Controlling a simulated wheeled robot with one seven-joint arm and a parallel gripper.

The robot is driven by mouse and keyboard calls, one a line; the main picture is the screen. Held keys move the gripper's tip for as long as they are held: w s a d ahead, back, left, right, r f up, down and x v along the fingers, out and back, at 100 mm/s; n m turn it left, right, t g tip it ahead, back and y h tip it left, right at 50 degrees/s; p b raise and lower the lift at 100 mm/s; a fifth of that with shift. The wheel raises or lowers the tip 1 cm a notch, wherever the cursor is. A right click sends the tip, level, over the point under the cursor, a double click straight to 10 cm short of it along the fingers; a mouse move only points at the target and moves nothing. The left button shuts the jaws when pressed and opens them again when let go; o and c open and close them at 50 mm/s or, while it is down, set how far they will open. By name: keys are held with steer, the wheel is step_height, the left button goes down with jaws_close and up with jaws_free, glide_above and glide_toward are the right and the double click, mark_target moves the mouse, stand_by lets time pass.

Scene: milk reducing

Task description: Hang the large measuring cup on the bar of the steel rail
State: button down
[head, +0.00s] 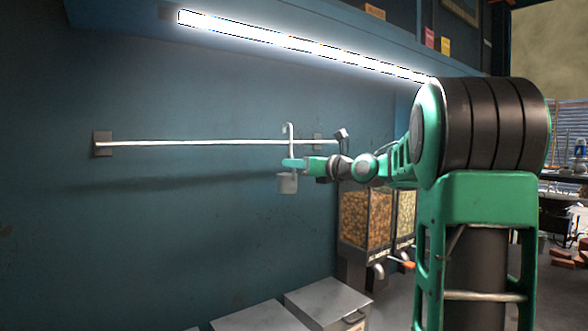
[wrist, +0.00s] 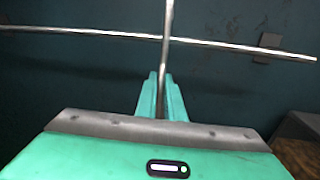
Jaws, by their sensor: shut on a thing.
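The steel rail (head: 200,143) is a thin bar fixed to the blue wall; it also crosses the upper part of the wrist view (wrist: 90,33). My gripper (head: 293,163) is shut on the handle of the large measuring cup (head: 287,184), just below rail height. The cup is grey and upright, its hooked handle rising above the bar in the head view. In the wrist view, the handle (wrist: 166,45) runs up between my fingertips (wrist: 161,82) and crosses in front of the bar. The hook's top is outside the wrist view. I cannot tell whether the hook touches the bar.
A bright lamp (head: 300,46) runs under the shelf above the rail. Dispensers (head: 366,215) with dry goods stand below the rail's right end. Grey lidded boxes (head: 327,300) sit at the bottom. The wall left of the cup is clear.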

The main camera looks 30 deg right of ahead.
mark_target(293, 175)
steer(key=shift+w+f, duration=0.15)
steer(key=shift+w, duration=0.05)
steer(key=shift+f, duration=1.8)
steer(key=c, duration=1.8)
jaws_free()
steer(key=shift+s, duration=0.1)
